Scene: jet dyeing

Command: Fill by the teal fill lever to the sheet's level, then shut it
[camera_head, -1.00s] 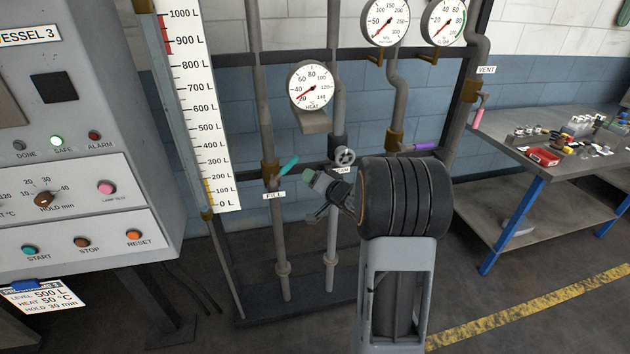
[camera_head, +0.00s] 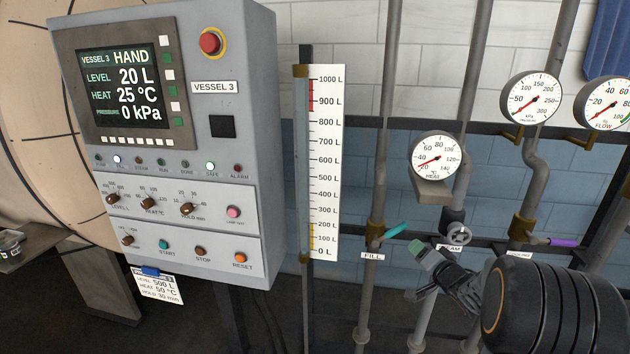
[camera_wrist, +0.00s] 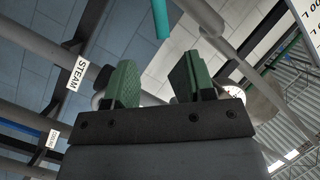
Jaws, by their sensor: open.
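The teal fill lever (camera_head: 396,231) sticks out up and to the right from its brass valve, above the FILL label (camera_head: 373,256). It also shows at the top of the wrist view (camera_wrist: 161,18), beyond the gap between my fingers. My gripper (camera_head: 417,248) is open and empty, a little right of and below the lever, apart from it. Its green fingers (camera_wrist: 158,80) stand wide apart in the wrist view. The sheet (camera_head: 158,287) under the panel reads level 500 L, heat 50 °C, hold 30 min. The panel display (camera_head: 120,85) reads HAND, level 20 L, 25 °C, 0 kPa.
The level scale (camera_head: 326,165) runs from 0 to 1000 L left of the pipes. The STEAM handwheel (camera_head: 459,235) is close to my gripper, with a purple lever (camera_head: 563,242) further right. The heat gauge (camera_head: 436,158) hangs above. The control panel (camera_head: 190,150) stands at left.

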